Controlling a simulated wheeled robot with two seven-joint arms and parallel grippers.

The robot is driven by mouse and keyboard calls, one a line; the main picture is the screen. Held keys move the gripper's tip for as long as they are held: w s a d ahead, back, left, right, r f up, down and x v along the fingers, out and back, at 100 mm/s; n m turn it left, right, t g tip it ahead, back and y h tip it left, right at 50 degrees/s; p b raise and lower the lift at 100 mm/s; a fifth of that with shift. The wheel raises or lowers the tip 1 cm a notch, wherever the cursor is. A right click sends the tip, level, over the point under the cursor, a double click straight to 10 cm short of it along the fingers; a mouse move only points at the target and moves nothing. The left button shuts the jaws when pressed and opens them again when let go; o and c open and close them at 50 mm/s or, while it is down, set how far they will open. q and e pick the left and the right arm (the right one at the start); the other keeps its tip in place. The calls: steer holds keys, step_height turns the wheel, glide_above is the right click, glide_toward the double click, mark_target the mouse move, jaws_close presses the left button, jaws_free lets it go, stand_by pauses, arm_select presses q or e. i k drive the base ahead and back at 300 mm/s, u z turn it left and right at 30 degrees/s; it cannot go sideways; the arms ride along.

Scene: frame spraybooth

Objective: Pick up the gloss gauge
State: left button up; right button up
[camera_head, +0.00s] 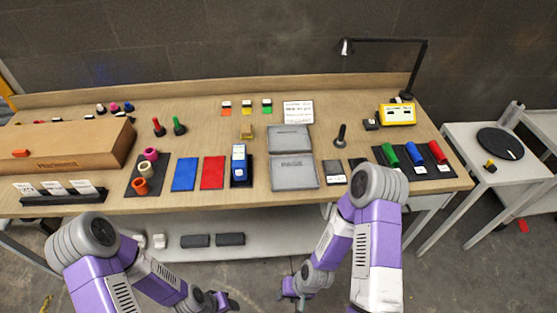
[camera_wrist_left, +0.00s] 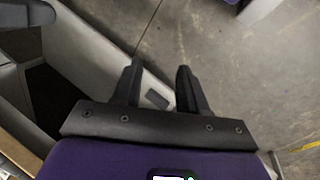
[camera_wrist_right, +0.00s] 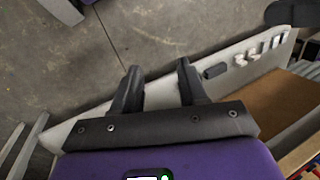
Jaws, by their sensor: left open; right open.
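A blue handheld device (camera_head: 239,162) with a pale top label stands on a black pad near the middle front of the bench; it looks like the gloss gauge, though its lettering is too small to read. My right gripper (camera_head: 295,288) is low in front of the bench, below its top and well apart from the device. It is open and empty in the right wrist view (camera_wrist_right: 158,72). My left gripper (camera_head: 226,301) is also low in front of the bench. It is open and empty in the left wrist view (camera_wrist_left: 159,75).
The wooden bench (camera_head: 330,202) holds a red panel (camera_head: 212,173), a blue panel (camera_head: 184,174), grey cases (camera_head: 293,173), a yellow instrument (camera_head: 397,114) and a lamp (camera_head: 426,62). A lower shelf (camera_head: 270,245) is beneath. A side table (camera_head: 465,140) stands right.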

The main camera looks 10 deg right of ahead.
mark_target(239, 158)
steer(key=z, duration=0.75)
steer(key=i, duration=0.45)
